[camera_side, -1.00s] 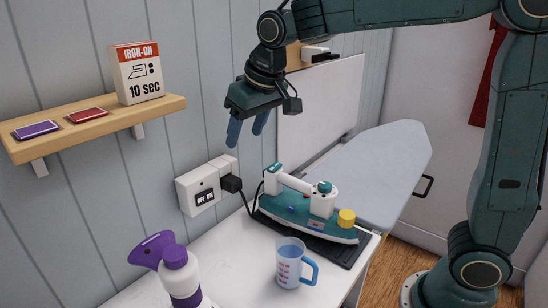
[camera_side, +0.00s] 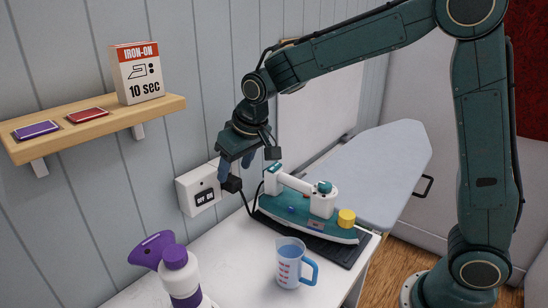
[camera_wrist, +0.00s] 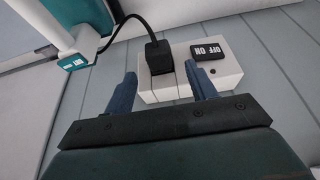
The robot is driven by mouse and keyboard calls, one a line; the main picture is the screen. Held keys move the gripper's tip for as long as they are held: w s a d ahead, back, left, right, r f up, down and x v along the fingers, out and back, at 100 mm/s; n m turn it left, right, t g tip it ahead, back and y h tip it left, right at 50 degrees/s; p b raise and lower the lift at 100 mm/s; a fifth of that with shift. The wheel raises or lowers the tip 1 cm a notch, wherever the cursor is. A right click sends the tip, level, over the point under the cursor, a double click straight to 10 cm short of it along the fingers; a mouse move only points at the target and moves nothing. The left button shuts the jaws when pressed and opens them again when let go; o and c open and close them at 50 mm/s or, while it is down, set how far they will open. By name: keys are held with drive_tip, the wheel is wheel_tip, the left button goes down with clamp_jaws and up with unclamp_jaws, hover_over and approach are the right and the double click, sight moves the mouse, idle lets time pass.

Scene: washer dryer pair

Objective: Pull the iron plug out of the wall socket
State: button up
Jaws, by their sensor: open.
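The black iron plug (camera_side: 232,184) sits in the white wall socket (camera_side: 200,190), with its cord running to the iron. In the wrist view the plug (camera_wrist: 158,57) stands out from the socket box (camera_wrist: 225,62), beside a black OFF/ON switch (camera_wrist: 208,50). My gripper (camera_side: 236,172) is open at the socket, its blue fingers hanging down. In the wrist view my gripper (camera_wrist: 167,86) has one finger on each side of the plug, with a gap to both. The fingers partly hide the socket in the side view. The teal and white iron (camera_side: 308,208) rests on a dark mat.
A wooden shelf (camera_side: 95,130) with a box and two cards is on the wall at left. An ironing board (camera_side: 375,165) lies behind the iron.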

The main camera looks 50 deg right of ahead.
sight(233, 179)
drive_tip(key=shift+x, duration=1.75)
drive_tip(key=c, duration=1.2)
drive_tip(key=shift+s, duration=0.2)
drive_tip(key=shift+s, duration=4.1)
